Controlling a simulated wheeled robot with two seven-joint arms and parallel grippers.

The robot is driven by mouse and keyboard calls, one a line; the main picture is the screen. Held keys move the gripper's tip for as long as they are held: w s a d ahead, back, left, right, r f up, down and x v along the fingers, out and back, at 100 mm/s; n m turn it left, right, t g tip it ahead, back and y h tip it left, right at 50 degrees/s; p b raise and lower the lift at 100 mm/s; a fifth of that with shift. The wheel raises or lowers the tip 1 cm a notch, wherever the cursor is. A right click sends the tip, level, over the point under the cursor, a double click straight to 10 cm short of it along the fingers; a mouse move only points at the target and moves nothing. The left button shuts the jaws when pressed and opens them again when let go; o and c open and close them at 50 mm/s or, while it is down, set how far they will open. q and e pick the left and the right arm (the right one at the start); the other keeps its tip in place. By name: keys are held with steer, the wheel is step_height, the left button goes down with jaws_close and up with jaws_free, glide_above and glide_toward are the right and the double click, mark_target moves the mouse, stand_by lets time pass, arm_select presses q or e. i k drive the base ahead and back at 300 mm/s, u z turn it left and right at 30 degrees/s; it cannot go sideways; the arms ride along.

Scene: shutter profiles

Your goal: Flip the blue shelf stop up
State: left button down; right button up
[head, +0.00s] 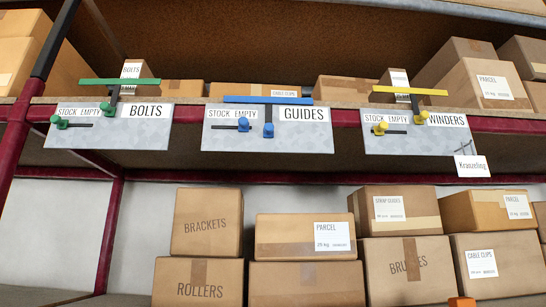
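The blue shelf stop has a flat horizontal blue bar (267,100) along the top edge of the GUIDES plate (290,140). A dark stem runs down from the bar to a blue knob (268,130). A second blue knob (243,125) sits to its left, at a dark slot under the words STOCK EMPTY. The blue bar sits lower against its plate than the green bar (120,81) and yellow bar (410,91), which stand clear above theirs. Neither of my grippers shows in the head view.
The BOLTS plate (90,135) is at left and the WINDERS plate (440,143) at right. A white tag (471,166) hangs near the latter. Cartons stand behind the plates. More boxes, such as BRACKETS (206,223), fill the lower shelf. A small orange thing (461,302) is cut off below.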

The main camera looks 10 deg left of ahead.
mark_target(268, 129)
steer(key=u, duration=0.7)
steer(key=k, duration=0.5)
steer(key=z, duration=0.3)
